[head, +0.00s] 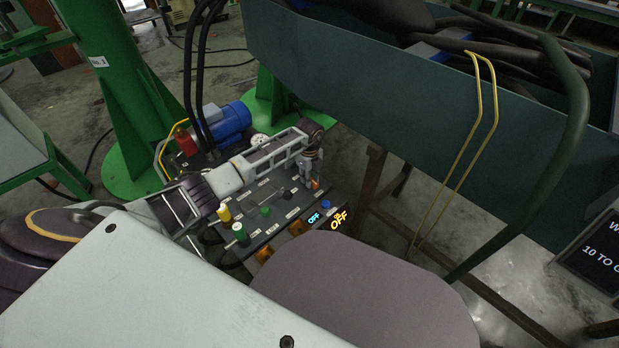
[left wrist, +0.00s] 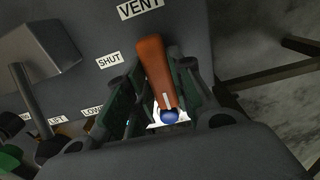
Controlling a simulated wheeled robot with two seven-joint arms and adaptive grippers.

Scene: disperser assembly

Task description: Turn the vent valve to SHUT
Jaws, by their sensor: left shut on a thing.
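In the left wrist view the vent valve's orange-brown handle (left wrist: 155,72) stands between the fingers of my left gripper (left wrist: 157,85), which is shut on it. The VENT label (left wrist: 140,8) is above the handle, and the SHUT label (left wrist: 109,61) is to its left, apart from it. In the head view my left gripper (head: 312,177) reaches down at the panel's far right corner, with a bit of the orange handle (head: 315,184) at its tips. The valve's base is hidden by the fingers. My right gripper is not in view.
The control panel (head: 285,222) carries a green knob (head: 239,231), a yellow knob (head: 224,212) and a blue button (head: 326,204) close to my left gripper. A blue motor (head: 228,120) stands behind. A large dark green trough (head: 400,110) with a yellow rail (head: 462,160) is to the right.

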